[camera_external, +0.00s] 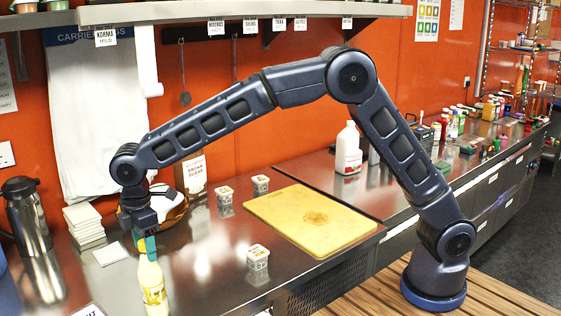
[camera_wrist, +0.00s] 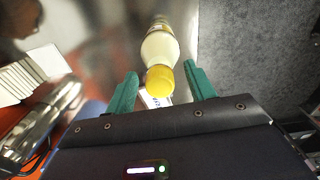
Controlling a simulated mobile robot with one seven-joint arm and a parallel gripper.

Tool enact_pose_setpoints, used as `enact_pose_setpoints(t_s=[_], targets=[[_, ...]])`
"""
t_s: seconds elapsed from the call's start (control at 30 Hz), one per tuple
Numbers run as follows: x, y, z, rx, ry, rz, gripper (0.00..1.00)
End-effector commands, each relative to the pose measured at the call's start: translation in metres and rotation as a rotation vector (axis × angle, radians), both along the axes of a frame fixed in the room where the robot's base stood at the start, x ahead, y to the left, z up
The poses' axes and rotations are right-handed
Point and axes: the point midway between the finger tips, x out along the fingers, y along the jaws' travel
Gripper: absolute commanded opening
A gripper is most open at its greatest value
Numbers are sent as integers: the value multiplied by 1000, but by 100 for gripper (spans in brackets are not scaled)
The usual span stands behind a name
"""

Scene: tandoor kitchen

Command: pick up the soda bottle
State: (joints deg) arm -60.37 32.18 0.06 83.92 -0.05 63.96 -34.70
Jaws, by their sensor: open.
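The soda bottle (camera_external: 152,285) stands on the steel counter near its front edge, at the lower left of the outside view. It has pale yellow contents and a yellow label. In the wrist view the bottle (camera_wrist: 160,47) shows from above, with its yellow cap nearest me. My gripper (camera_external: 147,244) points down right over the bottle's top. In the wrist view the green fingers of my gripper (camera_wrist: 160,85) are open, one on each side of the cap, with gaps between them and the bottle.
A steel flask (camera_external: 30,235) and a stack of white tiles or napkins (camera_external: 84,226) stand to the left. A brown bowl (camera_external: 170,212) is behind my gripper. Small white tubs (camera_external: 258,257) and a yellow cutting board (camera_external: 311,220) lie to the right. The floor shows beyond the counter edge.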

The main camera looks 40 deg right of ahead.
Motion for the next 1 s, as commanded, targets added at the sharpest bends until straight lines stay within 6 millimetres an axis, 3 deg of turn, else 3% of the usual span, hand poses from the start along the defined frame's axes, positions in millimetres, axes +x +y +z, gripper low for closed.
enact_pose_setpoints(t_s=[0.13,0.4,0.83,1.0], targets=[[0,0,1,1,0,0,52],[0,0,1,1,0,-1,0],[0,0,3,2,-1,-1,0],[1,1,17,4,-2,-1,0]])
